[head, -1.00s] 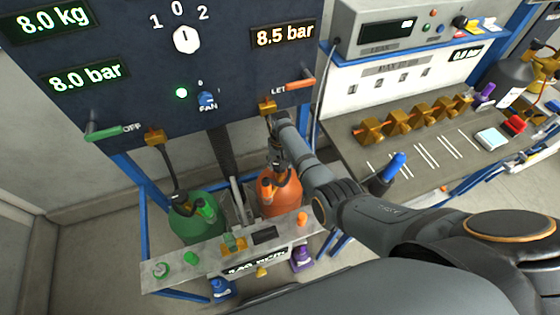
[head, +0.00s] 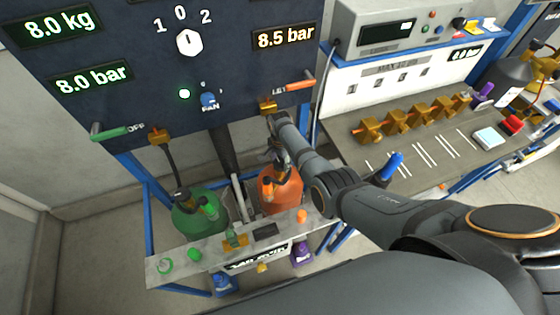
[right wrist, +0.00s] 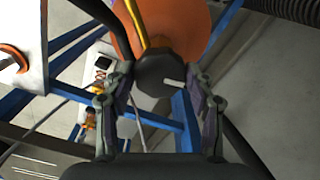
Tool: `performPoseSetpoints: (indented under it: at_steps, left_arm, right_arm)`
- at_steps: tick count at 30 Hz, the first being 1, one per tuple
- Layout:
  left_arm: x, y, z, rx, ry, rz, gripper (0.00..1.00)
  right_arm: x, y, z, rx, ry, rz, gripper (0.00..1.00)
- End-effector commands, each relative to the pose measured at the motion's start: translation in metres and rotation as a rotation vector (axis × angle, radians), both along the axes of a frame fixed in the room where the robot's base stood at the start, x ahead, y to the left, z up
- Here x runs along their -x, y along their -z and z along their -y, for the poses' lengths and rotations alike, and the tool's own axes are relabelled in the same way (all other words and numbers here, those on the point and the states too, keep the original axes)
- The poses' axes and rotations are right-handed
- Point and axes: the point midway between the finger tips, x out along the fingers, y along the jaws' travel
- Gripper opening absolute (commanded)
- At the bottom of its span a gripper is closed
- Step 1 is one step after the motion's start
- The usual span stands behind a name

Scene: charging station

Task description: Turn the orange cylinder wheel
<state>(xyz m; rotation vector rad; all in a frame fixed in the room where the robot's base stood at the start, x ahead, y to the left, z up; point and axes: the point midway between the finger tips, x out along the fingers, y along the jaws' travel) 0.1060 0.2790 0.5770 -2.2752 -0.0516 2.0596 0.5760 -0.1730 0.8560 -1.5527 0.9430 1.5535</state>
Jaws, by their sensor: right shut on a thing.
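The orange cylinder (head: 287,190) stands beneath the dark panel in the head view. Its top is mostly hidden by my right gripper (head: 276,165), which reaches down onto it. In the right wrist view the orange body (right wrist: 185,22) lies behind a dark, faceted wheel (right wrist: 157,82) with a small white mark. The fingers of my right gripper (right wrist: 161,76) stand on both sides of this wheel and are shut on it. The wheel cannot be made out in the head view. My left gripper is not in view.
A green cylinder (head: 195,217) stands left of the orange one. A grey shelf (head: 215,250) with small caps runs in front of both. The panel (head: 130,100) with green and orange handles is above. A workbench (head: 440,150) with brass fittings is at the right.

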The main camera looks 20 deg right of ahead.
Motion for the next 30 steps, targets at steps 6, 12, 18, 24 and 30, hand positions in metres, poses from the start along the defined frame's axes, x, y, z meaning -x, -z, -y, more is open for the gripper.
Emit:
performPoseSetpoints:
  at_steps: [6,12,18,24,30]
  left_arm:
    - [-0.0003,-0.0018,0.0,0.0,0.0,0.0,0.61]
    - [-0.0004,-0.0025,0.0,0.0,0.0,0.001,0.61]
    - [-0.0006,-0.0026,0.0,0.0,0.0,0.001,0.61]
    - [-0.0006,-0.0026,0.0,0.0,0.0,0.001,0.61]
    - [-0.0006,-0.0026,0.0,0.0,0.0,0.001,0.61]
  right_arm:
    - [-0.0007,-0.0006,0.0005,0.001,0.117,0.002,0.23]
    - [-0.0007,-0.0003,0.0005,0.001,0.177,0.002,0.23]
    - [-0.0008,-0.0002,0.0005,0.001,0.199,0.002,0.23]
    - [-0.0008,-0.0002,0.0005,0.001,0.202,0.001,0.23]
    - [-0.0008,-0.0003,0.0004,0.001,0.202,0.001,0.6]
